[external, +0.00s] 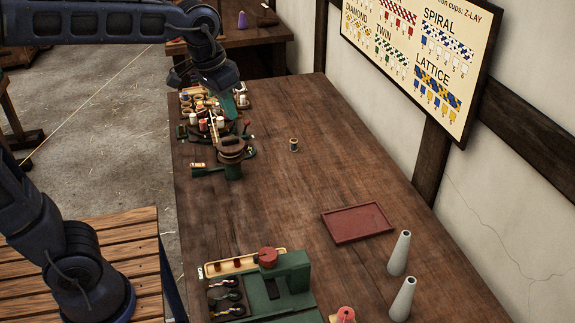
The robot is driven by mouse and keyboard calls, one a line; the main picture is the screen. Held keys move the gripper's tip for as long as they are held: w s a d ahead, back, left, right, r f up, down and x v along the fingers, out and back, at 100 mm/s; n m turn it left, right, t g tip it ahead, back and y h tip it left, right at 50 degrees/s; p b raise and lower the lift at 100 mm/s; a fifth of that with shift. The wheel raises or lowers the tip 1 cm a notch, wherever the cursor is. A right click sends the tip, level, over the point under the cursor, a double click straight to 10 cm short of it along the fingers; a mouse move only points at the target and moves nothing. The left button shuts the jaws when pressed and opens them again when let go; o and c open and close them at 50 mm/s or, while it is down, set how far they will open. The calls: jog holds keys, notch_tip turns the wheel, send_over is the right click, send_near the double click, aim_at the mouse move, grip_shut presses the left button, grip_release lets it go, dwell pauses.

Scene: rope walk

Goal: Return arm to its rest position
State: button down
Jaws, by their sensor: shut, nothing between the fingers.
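My arm reaches in from the upper left over the far left part of the wooden table (290,180). My gripper (229,106) points down above a cluster of spools and small parts at the table's far left. It is small and partly lost against the things behind it. It is shut and I see nothing held in it. The gap between its tips and the things below cannot be told from this view.
A green device with a round dark top (232,150) stands near the gripper. A small spool (293,145) stands alone. A red tray (357,223), two grey cones (399,253) and a green machine (285,284) are nearer. The table's middle is mostly clear. A pattern board (418,50) hangs on the wall.

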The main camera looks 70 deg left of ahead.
jog(key=s+d+f+m, duration=0.1)
jog(key=s+d+f, duration=0.1)
jog(key=s+d, duration=0.2)
jog(key=s+d+f+m+t, duration=0.1)
jog(key=s+d+f+m, duration=0.1)
jog(key=s, duration=0.5)
jog(key=s+d+f+m, duration=0.1)
jog(key=s+d+f, duration=0.3)
jog(key=s+d, duration=0.1)
jog(key=shift+s+d+t, duration=0.3)
jog(key=shift+s+t, duration=0.1)
jog(key=shift+s, duration=0.35)
jog(key=shift+r, duration=0.1)
dwell(1.2)
